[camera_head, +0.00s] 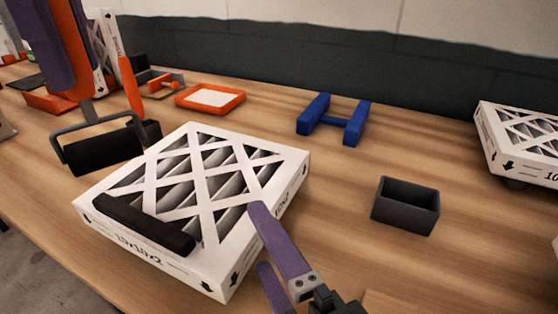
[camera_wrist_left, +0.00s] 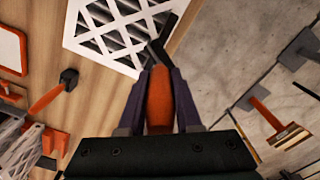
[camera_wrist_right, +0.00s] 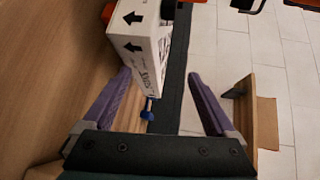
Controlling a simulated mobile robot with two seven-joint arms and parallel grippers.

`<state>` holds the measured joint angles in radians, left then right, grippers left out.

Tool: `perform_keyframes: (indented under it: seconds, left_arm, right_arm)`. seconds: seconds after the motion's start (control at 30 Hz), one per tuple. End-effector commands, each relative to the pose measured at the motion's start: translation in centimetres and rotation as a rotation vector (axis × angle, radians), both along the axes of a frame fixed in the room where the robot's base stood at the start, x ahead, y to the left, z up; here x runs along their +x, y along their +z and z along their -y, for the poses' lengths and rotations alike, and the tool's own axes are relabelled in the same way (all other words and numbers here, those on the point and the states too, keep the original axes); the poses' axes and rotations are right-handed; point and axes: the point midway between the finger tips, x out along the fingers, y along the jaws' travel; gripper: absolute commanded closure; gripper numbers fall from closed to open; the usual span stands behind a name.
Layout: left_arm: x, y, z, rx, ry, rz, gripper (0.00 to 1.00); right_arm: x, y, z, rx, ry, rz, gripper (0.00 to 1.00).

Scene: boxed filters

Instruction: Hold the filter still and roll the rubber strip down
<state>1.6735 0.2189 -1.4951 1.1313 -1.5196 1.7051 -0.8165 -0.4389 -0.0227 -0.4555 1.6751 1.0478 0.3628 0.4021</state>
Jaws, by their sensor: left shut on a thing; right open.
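The white filter (camera_head: 215,150) with a lattice top lies flat on the table; it also shows in the left wrist view (camera_wrist_left: 100,43). The black rubber strip (camera_head: 140,222) lies along its near-left edge. My left gripper (camera_head: 82,88) is shut on the orange handle (camera_wrist_left: 159,100) of a roller, whose black cylinder (camera_head: 103,152) hangs beyond the filter's left side, apart from the strip. My right gripper (camera_head: 262,240) is open at the filter's near-right side. In the right wrist view, the filter's corner (camera_wrist_right: 140,45) shows ahead of the spread fingers (camera_wrist_right: 158,92); contact cannot be told.
An orange-handled tool (camera_head: 131,85) stands behind the filter, near an orange tray (camera_head: 238,100). A blue stand (camera_head: 335,122) and a dark open box (camera_head: 405,206) are to the right. Another filter (camera_head: 525,135) is at the far right. Bare table lies between these.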

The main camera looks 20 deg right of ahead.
Motion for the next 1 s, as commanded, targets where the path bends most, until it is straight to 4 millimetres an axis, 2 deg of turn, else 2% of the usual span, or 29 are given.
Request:
perform_keyframes:
  seconds: [0.03, 0.1, 0.2, 0.4, 0.53, 0.67, 1.0]
  left_arm:
    - [0.0, 0.0, 0.0, 0.000, 0.000, 0.001, 1.00]
    - [0.0, 0.0, 0.0, 0.000, 0.000, 0.001, 1.00]
    - [0.0, 0.0, 0.0, 0.000, 0.000, 0.001, 1.00]
    - [0.0, 0.0, 0.0, 0.000, 0.000, 0.001, 1.00]
    - [0.0, 0.0, 0.0, 0.000, 0.000, 0.001, 1.00]
    - [0.0, 0.0, 0.0, 0.000, 0.000, 0.001, 1.00]
    - [0.0, 0.0, 0.0, 0.000, 0.000, 0.001, 1.00]
  right_arm:
    - [-0.3, -1.2, -0.1, 0.000, -0.036, 0.001, 0.09]
    - [-0.9, -2.3, 0.1, 0.001, -0.092, 0.017, 0.09]
    - [-1.9, -3.2, 0.5, -0.004, -0.151, 0.058, 0.09]
    - [-3.2, -3.5, 1.3, -0.014, -0.207, 0.135, 0.09]
    - [-3.1, -3.4, 1.5, -0.016, -0.220, 0.158, 0.09]
    - [-1.5, -3.4, 1.7, -0.017, -0.222, 0.160, 0.09]
    - [5.2, -3.4, 2.4, -0.018, -0.220, 0.159, 0.09]
